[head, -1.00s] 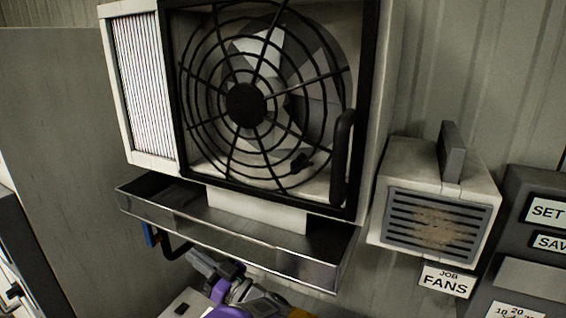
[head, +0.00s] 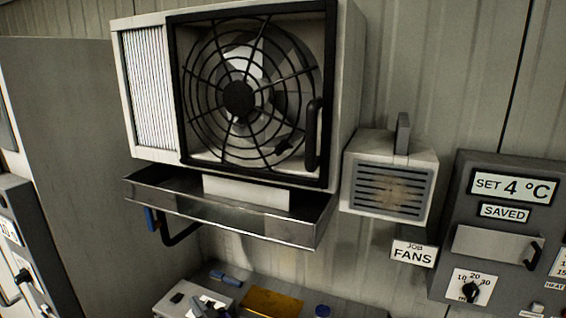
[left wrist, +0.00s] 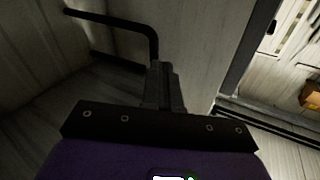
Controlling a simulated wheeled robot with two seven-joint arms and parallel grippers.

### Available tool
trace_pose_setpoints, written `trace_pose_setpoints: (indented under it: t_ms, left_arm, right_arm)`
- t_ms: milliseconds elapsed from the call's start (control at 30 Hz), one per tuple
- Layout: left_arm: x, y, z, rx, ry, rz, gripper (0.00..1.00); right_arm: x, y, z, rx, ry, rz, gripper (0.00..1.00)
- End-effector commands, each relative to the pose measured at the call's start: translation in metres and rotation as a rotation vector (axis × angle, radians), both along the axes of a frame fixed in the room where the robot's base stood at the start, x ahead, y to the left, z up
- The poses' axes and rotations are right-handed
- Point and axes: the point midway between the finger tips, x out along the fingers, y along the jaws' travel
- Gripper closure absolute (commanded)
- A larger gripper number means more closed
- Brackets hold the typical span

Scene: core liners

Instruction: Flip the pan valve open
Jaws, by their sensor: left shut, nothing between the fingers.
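The drip pan (head: 225,222) is a shallow metal tray under the fan unit in the head view. A small blue valve lever (head: 151,219) hangs upright below the pan's left end, beside a bent black drain pipe (head: 182,236). The blue lever does not show there. My right gripper is out of view.
The caged fan unit (head: 240,95) stands above the pan. A vented box (head: 390,185) and a control panel (head: 500,235) are on the wall at right. Below is a shelf with a yellow pad (head: 272,303) and small items. A grey partition (head: 85,150) bounds the left side.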

Motion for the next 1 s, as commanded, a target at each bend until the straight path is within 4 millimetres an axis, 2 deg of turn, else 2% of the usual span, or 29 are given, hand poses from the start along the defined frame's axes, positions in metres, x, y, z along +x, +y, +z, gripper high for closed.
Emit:
trace_pose_setpoints:
  t_ms: [33,167,200,267,300,367,400,467,500,633,700,800,900,1000]
  left_arm:
    - [-0.001,0.001,-0.037,-0.037,0.066,-0.044,1.00]
    - [-0.013,-0.009,-0.133,-0.184,0.259,-0.186,1.00]
    - [-0.022,-0.013,-0.163,-0.237,0.324,-0.224,1.00]
    - [-0.039,-0.021,-0.205,-0.321,0.420,-0.275,1.00]
    - [-0.052,-0.028,-0.232,-0.380,0.487,-0.307,1.00]
    - [-0.076,-0.039,-0.270,-0.472,0.588,-0.349,1.00]
    - [-0.095,-0.046,-0.294,-0.535,0.656,-0.373,1.00]
    - [-0.126,-0.059,-0.326,-0.633,0.762,-0.405,1.00]
    - [-0.148,-0.069,-0.344,-0.699,0.832,-0.424,1.00]
    - [-0.221,-0.099,-0.386,-0.900,1.047,-0.471,1.00]
    - [-0.255,-0.112,-0.398,-0.986,1.143,-0.488,1.00]
    - [-0.291,-0.126,-0.405,-1.075,1.246,-0.503,1.00]
    - [-0.311,-0.134,-0.406,-1.123,1.304,-0.512,1.00]
    - [-0.318,-0.136,-0.405,-1.137,1.323,-0.516,1.00]
  right_arm:
    - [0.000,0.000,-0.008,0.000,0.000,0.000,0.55]
    - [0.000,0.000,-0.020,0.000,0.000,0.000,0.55]
    - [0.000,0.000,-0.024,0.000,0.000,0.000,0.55]
    - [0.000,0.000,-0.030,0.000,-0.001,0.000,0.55]
    - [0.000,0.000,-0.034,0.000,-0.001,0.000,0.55]
    - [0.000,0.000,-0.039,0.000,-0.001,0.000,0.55]
    - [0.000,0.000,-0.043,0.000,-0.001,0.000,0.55]
    - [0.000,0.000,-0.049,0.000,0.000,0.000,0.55]
    - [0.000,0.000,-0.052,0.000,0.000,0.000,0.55]
    - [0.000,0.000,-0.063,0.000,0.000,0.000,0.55]
    - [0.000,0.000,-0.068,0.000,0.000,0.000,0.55]
    - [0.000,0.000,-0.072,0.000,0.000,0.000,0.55]
    - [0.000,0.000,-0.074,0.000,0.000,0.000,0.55]
    - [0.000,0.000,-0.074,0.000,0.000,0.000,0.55]
